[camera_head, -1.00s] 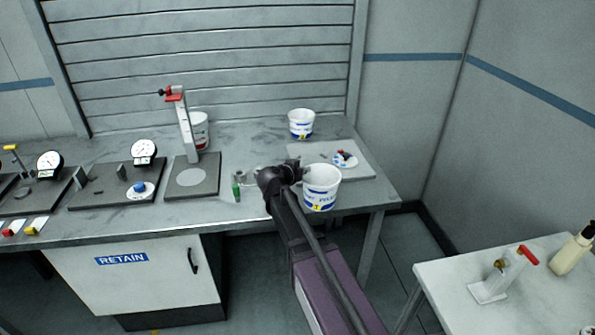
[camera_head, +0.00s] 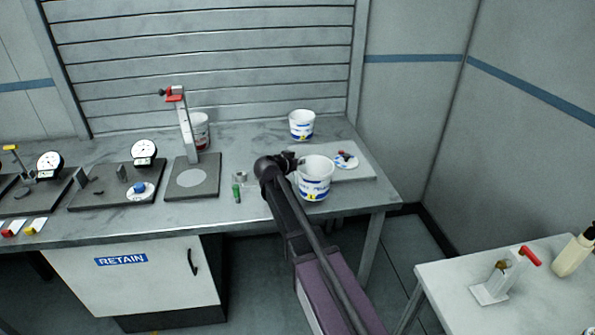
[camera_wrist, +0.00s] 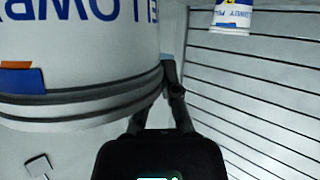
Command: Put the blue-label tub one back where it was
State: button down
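The held tub (camera_head: 315,179) is white with blue lettering and a yellow mark. It hangs in the air over the right front of the bench, upright as far as I can tell. It fills the upper left of the wrist view (camera_wrist: 75,65), its blue print inverted, with an orange-and-blue patch at the left. My gripper (camera_head: 293,165) is shut on its side; the far finger is partly hidden. A second white tub with a blue band and yellow mark (camera_head: 301,125) stands at the bench's back right.
A green-labelled vial (camera_head: 237,193) stands left of my gripper. The upright stand (camera_head: 186,130) and dial gauges (camera_head: 144,152) are further left. A side table (camera_head: 530,305) is at the right.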

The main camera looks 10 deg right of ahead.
aim_at(300, 168)
jog(key=shift+s+f+b, duration=0.1)
jog(key=shift+f+b, duration=1.3)
jog(key=shift+f, duration=0.45)
jog(key=c, duration=0.8)
grip_release()
jog(key=shift+s+a+r, duration=0.1)
jog(key=shift+r, duration=0.15)
jog(key=p+v, duration=0.4)
jog(key=v, duration=0.7)
jog(key=shift+s+a+p, duration=0.2)
jog(key=shift+p, duration=0.15)
jog(key=shift+r, duration=0.15)
